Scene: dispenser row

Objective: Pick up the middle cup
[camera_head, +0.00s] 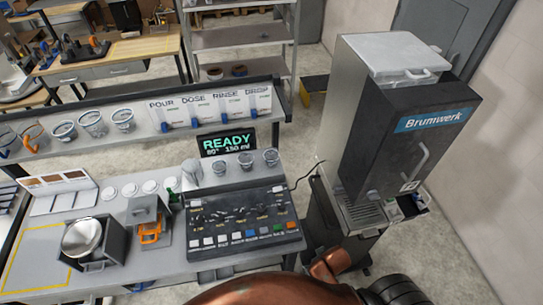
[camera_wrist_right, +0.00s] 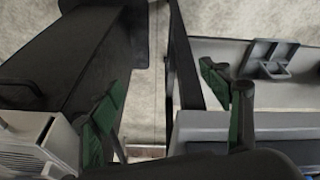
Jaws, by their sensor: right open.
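Three small grey cups stand in a row at the back of the control panel, below the lit display. The middle cup (camera_head: 245,160) is between a left cup (camera_head: 219,167) and a right cup (camera_head: 271,157). No cup is recognisable in that view. My left gripper is not in view.
The control panel (camera_head: 245,222) fills the bench's right part. A tall Brumwerk machine (camera_head: 425,125) stands right of the bench. A metal pot (camera_head: 82,238) and an orange-handled device (camera_head: 150,222) are at left. The display (camera_head: 226,143) stands behind the cups.

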